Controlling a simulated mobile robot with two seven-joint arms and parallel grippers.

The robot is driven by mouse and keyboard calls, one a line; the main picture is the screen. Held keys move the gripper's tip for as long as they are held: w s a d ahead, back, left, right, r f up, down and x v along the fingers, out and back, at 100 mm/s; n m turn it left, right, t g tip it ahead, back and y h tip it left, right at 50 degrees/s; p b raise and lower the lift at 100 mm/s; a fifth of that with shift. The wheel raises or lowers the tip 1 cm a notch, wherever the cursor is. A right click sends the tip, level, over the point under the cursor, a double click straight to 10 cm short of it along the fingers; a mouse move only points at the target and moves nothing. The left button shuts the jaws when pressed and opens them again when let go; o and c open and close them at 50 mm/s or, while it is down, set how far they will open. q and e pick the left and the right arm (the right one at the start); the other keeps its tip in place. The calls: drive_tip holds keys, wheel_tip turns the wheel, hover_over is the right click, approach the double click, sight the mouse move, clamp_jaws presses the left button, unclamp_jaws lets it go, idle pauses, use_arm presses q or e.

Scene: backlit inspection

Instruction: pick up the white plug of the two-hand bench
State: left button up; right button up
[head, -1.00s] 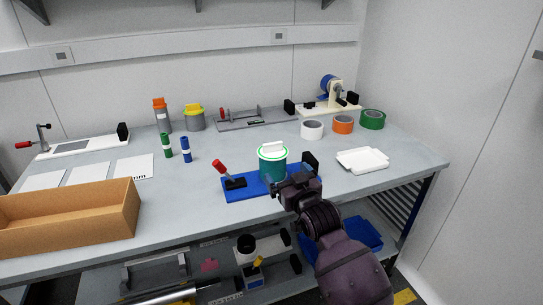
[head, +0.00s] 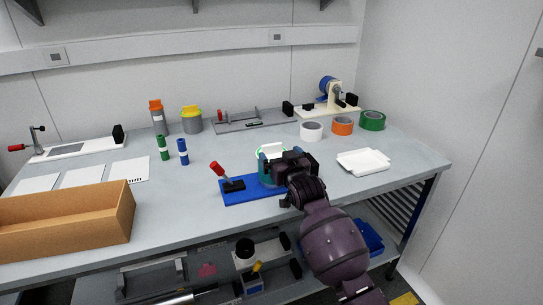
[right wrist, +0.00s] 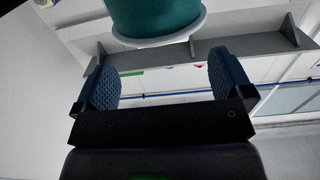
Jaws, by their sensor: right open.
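The white plug (head: 271,149) shows at the top of a teal cylinder (head: 264,172), which stands on a blue base plate (head: 236,197) near the table's front. My right gripper (head: 279,165) is at the cylinder's right side, just below the plug, and hides much of the cylinder. In the right wrist view its two blue ribbed fingers (right wrist: 161,60) are apart with nothing between them. The teal cylinder with a pale rim (right wrist: 157,40) shows just beyond the fingertips there. I cannot make out the plug in that view. My left gripper is out of view.
A red-handled clamp (head: 227,178) stands on the blue plate, left of the cylinder. A white tray (head: 363,162) lies to the right, tape rolls (head: 342,127) stand behind. A cardboard box (head: 65,220) is at the front left.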

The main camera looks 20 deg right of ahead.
sight(273, 146)
drive_tip(key=w+b, duration=0.1)
drive_tip(key=w, duration=0.3)
drive_tip(key=shift+f, duration=0.1)
drive_tip(key=shift+w+r, duration=0.2)
drive_tip(key=shift+w, duration=0.3)
drive_tip(key=shift+c, duration=0.2)
drive_tip(key=c, duration=0.9)
